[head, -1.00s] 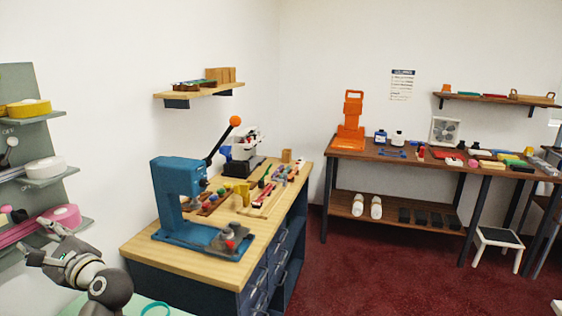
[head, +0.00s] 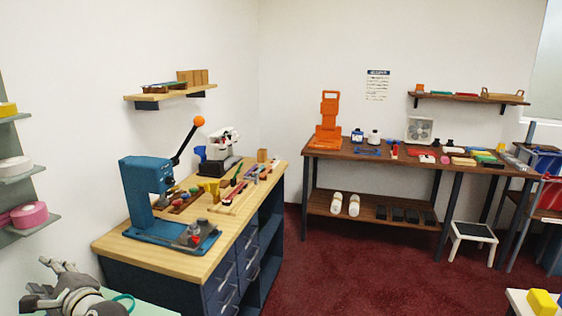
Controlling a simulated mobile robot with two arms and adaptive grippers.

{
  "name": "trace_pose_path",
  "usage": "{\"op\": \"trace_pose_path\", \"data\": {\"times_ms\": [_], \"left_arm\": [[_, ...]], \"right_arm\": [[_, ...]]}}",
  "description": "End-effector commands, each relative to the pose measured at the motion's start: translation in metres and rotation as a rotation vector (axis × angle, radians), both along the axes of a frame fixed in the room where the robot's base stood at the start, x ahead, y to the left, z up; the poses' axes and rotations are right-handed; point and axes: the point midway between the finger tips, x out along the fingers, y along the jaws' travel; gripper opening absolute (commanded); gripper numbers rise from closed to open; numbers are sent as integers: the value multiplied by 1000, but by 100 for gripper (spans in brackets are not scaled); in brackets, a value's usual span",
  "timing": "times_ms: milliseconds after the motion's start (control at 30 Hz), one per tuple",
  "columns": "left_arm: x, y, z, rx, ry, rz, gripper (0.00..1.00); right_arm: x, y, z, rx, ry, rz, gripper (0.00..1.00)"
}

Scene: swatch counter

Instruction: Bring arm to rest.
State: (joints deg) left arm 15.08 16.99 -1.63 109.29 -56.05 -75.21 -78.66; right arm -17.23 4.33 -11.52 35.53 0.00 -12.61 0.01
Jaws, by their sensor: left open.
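My left gripper (head: 52,277) is at the lower left of the head view, above the edge of a pale green surface (head: 158,311). Its fingers are apart and nothing shows between them. A teal ring (head: 124,299) lies on the pale surface just right of my arm, partly hidden by it. My right gripper is out of the picture.
A wooden workbench (head: 150,253) with a blue press (head: 147,195) stands ahead of my left arm. Shelves with tape rolls (head: 28,215) are at the left edge. A dark wood table (head: 345,155) stands at the back. Red carpet (head: 370,275) lies open between; a yellow block (head: 541,302) is lower right.

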Motion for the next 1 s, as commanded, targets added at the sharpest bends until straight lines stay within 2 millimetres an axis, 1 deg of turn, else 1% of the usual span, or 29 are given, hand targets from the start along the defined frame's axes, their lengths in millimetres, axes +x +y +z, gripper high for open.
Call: {"op": "trace_pose_path", "data": {"times_ms": [33, 167, 267, 333, 367, 400, 467, 500, 567, 600, 700, 800, 1000], "left_arm": [[-4, -7, -14, -48, -14, -15, 41], [-16, -26, -53, -205, -67, -49, 41], [-30, -46, -89, -363, -112, -66, 41], [-46, -65, -119, -502, -145, -65, 41], [-55, -75, -133, -573, -159, -61, 41], [-68, -90, -152, -678, -180, -47, 41], [-93, -115, -181, -844, -208, -11, 41], [-110, -132, -197, -952, -226, 24, 41], [-135, -156, -216, -1098, -246, 84, 41], [-150, -170, -226, -1182, -256, 128, 41], [-185, -201, -242, -1353, -272, 238, 41], [-215, -228, -251, -1487, -281, 347, 41], [-269, -272, -257, -1689, -281, 575, 41]], "right_arm": [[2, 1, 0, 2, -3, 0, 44], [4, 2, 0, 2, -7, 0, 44], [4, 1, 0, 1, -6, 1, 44], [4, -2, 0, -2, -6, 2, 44], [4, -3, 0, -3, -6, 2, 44], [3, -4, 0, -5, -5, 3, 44], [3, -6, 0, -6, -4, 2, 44], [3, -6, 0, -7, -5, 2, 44], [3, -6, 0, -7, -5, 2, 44], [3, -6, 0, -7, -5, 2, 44], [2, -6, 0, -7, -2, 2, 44], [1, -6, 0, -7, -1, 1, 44], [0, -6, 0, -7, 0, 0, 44]]}}
